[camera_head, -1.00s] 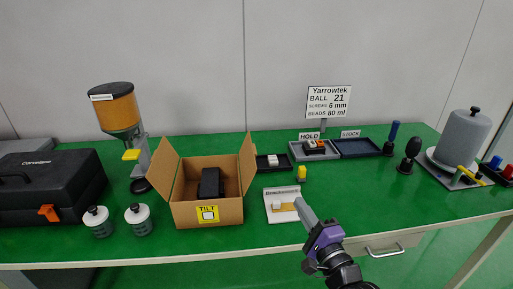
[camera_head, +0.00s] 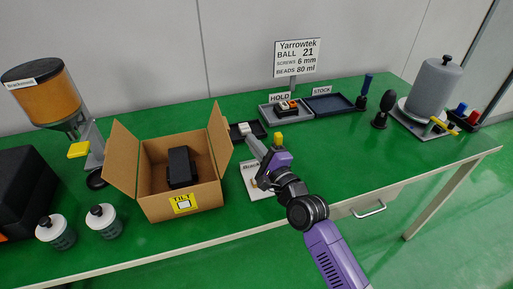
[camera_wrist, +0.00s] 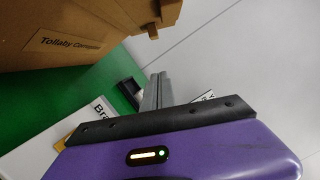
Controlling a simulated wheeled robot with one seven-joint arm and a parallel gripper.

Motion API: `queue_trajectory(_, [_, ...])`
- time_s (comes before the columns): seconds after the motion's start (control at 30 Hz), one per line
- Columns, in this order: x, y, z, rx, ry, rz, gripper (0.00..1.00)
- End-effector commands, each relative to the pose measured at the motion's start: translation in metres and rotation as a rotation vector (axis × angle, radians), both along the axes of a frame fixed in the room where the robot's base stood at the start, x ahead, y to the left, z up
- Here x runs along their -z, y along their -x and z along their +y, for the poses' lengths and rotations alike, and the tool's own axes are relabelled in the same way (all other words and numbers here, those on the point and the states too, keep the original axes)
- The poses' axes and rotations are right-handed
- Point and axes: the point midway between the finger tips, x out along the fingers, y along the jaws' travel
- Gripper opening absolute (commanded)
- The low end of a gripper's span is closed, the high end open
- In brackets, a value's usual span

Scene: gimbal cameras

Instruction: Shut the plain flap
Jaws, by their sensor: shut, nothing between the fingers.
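An open cardboard box (camera_head: 175,205) stands on the green table. Its left flap (camera_head: 122,158) and right flap (camera_head: 220,142) stand up and lean outward, their visible faces unprinted. A dark block (camera_head: 181,167) lies inside. My gripper (camera_head: 250,139) is shut and empty, just right of the right flap and apart from it. In the wrist view the shut fingers (camera_wrist: 158,90) point away, and the box's cardboard (camera_wrist: 110,25) fills the upper left, with a printed label reading "Tollaby Compan…" (camera_wrist: 70,43). I cannot tell whether that label is on a flap or wall.
Two lidded jars (camera_head: 80,226) stand left of the box, with an orange dispenser (camera_head: 42,95) behind. A small dark tray (camera_head: 238,133) and a yellow-topped piece (camera_head: 278,138) are close by. The table's right front is clear.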

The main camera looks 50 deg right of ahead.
Motion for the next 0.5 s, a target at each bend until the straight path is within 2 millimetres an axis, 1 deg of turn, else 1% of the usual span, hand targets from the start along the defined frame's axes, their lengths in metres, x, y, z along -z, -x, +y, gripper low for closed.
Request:
queue_trajectory(0.03, [-0.001, -0.01, -0.003, -0.001, 0.0, -0.004, 0.0])
queue_trajectory(0.27, [-0.004, -0.047, -0.017, 0.0, 0.0, -0.004, 0.0])
queue_trajectory(0.3, [-0.008, -0.052, -0.017, -0.001, -0.001, -0.002, 0.0])
queue_trajectory(0.33, [-0.013, -0.052, -0.013, -0.001, 0.0, 0.002, 0.0])
queue_trajectory(0.4, [-0.017, -0.056, -0.006, -0.001, 0.001, 0.002, 0.0])
queue_trajectory(0.5, [-0.019, -0.061, 0.001, 0.001, 0.001, 0.003, 0.0])
